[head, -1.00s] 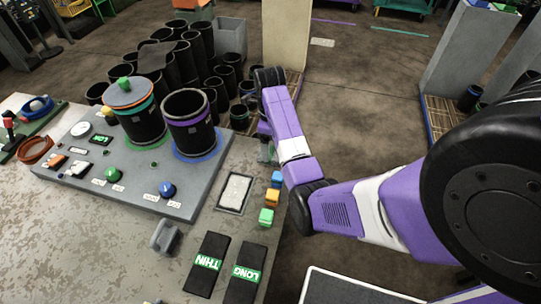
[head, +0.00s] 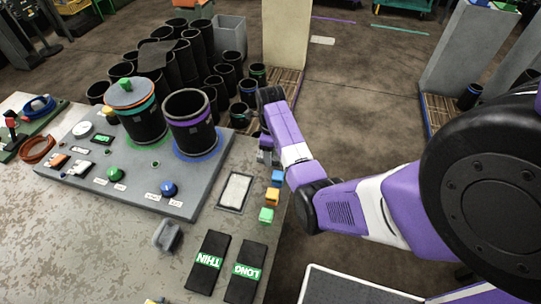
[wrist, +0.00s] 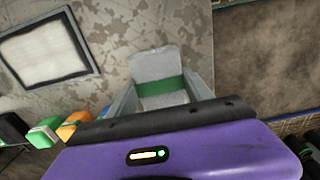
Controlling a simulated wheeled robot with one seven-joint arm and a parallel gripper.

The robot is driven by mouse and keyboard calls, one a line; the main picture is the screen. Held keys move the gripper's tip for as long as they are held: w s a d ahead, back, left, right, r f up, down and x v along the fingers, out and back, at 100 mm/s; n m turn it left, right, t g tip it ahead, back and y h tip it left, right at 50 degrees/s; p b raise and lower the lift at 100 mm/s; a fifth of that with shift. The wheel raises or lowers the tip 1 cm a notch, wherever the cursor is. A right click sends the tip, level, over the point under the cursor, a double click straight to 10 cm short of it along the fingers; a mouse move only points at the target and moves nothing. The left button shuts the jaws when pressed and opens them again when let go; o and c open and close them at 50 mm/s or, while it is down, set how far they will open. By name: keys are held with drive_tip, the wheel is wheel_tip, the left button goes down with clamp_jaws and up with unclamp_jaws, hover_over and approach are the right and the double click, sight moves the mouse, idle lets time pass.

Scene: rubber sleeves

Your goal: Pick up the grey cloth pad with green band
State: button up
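The grey cloth pad with green band (wrist: 158,68) shows in the middle of the wrist view, lying on the worn tabletop near its edge. The green band crosses its middle. My gripper (wrist: 160,88) has one finger on each side of the pad, spread apart; whether either finger touches it I cannot tell. The pad's near end is hidden by my gripper body. In the head view my gripper (head: 265,154) is low at the table's right edge, and the pad is mostly hidden by it.
A framed plate (head: 236,190) lies left of my gripper. Blue, orange and green blocks (head: 272,197) sit along the table edge. The grey panel (head: 130,185) carries two black sleeves (head: 190,125). THIN (head: 208,262) and LONG (head: 246,271) pads lie in front.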

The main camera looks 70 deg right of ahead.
drive_tip(key=c, duration=0.4)
drive_tip(key=shift+r, duration=0.1)
wheel_tip(320, 180, up, 20)
drive_tip(key=p, duration=0.2)
idle(0.6)
